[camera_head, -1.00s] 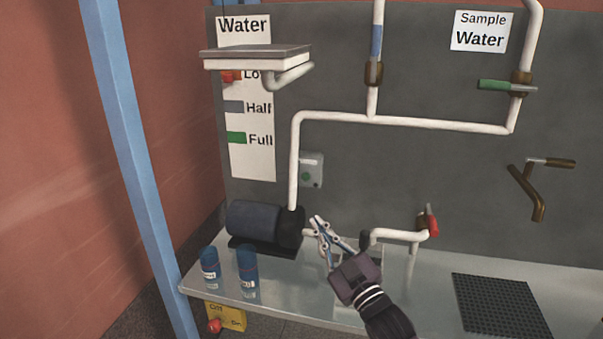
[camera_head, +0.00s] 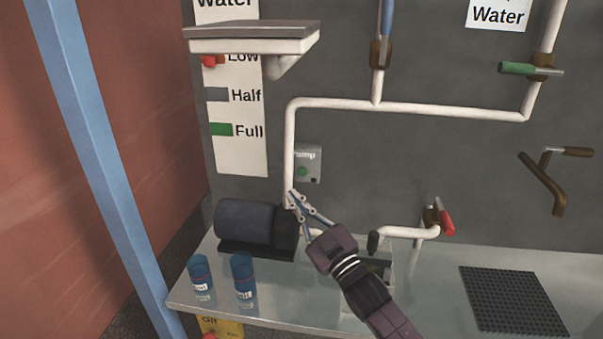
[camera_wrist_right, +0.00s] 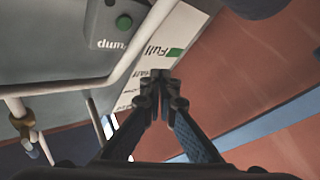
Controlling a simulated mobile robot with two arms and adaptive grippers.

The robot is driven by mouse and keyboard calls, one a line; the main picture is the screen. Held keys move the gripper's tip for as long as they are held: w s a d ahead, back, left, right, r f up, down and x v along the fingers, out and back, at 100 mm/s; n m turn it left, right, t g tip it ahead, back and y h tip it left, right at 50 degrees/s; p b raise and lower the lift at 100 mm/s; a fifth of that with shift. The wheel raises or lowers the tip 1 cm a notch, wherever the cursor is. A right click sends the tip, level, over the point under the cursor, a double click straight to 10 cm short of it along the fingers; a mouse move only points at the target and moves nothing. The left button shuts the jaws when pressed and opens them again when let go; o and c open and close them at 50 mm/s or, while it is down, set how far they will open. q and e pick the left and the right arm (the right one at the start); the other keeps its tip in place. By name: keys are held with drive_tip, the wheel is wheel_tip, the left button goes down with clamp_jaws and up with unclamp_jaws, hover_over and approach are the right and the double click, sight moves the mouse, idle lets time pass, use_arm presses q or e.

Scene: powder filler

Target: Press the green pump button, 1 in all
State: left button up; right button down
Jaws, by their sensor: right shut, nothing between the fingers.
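The green pump button (camera_head: 303,171) sits on a small grey box (camera_head: 307,165) labelled "Pump" on the grey wall panel, just right of the vertical white pipe. It also shows in the right wrist view, the green button (camera_wrist_right: 124,22) at the upper left on its box (camera_wrist_right: 108,40). My right gripper (camera_head: 291,197) is shut and empty, its fingertips below and slightly left of the box in the head view, apart from the button. In the right wrist view its fingertips (camera_wrist_right: 163,76) meet, pointing right of the button. My left gripper is not in view.
White pipes (camera_head: 289,150) run up beside the pump box and across the panel. A dark pump motor (camera_head: 245,222) stands on the table under them. A white shelf (camera_head: 250,42) juts out at the upper left. A blue post (camera_head: 90,150) stands at left.

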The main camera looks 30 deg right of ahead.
sight(302, 172)
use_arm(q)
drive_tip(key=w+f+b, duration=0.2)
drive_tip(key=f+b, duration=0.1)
use_arm(e)
drive_tip(key=w+d, duration=0.5)
drive_tip(key=w, duration=0.2)
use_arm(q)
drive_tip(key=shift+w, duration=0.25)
use_arm(e)
drive_tip(key=shift+s, duration=0.1)
idle(0.6)
drive_tip(key=shift+w+d, duration=0.25)
drive_tip(key=shift+w, duration=0.1)
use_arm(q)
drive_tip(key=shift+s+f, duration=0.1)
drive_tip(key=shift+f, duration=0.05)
use_arm(e)
drive_tip(key=shift+w+d, duration=0.2)
drive_tip(key=shift+w, duration=0.1)
idle(0.7)
drive_tip(key=shift+s+a, duration=0.1)
idle(0.4)
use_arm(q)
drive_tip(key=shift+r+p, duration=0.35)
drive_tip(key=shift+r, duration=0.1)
use_arm(e)
drive_tip(key=shift+s+a, duration=0.35)
drive_tip(key=shift+s, duration=0.2)
